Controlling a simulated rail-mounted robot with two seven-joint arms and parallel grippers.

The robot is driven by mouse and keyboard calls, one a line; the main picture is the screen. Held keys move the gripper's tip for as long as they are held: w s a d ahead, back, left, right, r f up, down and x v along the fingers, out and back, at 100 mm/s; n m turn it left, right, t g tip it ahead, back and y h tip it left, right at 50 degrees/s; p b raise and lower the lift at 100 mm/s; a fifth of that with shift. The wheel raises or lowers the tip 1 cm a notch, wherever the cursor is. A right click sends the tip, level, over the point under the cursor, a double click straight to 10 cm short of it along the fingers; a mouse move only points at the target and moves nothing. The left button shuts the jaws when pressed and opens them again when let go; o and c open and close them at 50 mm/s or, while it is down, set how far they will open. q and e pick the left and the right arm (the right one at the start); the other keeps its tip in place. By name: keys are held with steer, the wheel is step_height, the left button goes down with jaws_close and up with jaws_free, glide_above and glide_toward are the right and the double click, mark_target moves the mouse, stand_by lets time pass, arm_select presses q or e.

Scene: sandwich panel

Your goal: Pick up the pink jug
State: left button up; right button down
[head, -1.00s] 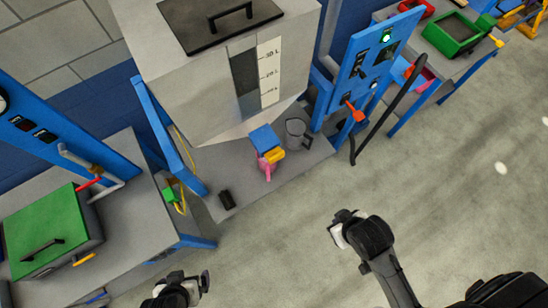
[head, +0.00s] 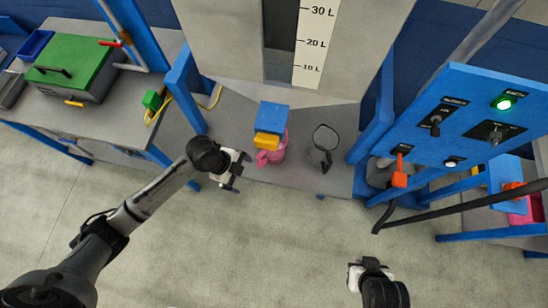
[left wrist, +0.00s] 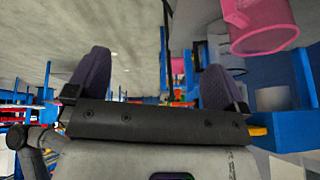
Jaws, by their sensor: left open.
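The pink jug (head: 274,155) stands on the grey shelf below the big tank, partly hidden from above by a blue block and a yellow piece. My left gripper (head: 238,170) is open and empty, just left of the jug and apart from it. In the left wrist view the jug (left wrist: 262,25) is at the top right, outside the gap between my two open fingers (left wrist: 153,78). My right gripper (head: 368,270) is low at the right, away from the shelf; its fingers are too small to read.
A grey jug (head: 322,150) stands right of the pink one on the shelf (head: 300,178). The blue block (head: 272,117) with the yellow piece (head: 266,141) overhangs the pink jug. Blue posts flank the tank. A blue control panel (head: 465,115) is at right. Floor in front is clear.

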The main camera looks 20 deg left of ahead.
mark_target(261, 153)
arm_select(q)
steer(key=w+a+f+m+b, duration=0.55)
steer(key=w+a+b, duration=0.35)
steer(key=w+a, duration=0.2)
steer(key=shift+g+h, duration=0.3)
steer(key=shift+h, duration=0.1)
steer(key=d+f, duration=0.1)
steer(key=d, duration=0.3)
steer(key=d+f, duration=0.2)
steer(key=d, duration=0.3)
steer(key=d+f, duration=0.1)
steer(key=d, duration=0.4)
steer(key=shift+w+f+p, duration=0.15)
steer(key=shift+w+p, duration=0.2)
arm_select(e)
step_height(261, 153, down, 11)
steer(key=shift+a, duration=0.35)
arm_select(q)
steer(key=shift+c, duration=0.3)
steer(key=c, duration=1.3)
steer(key=shift+c, duration=1.1)
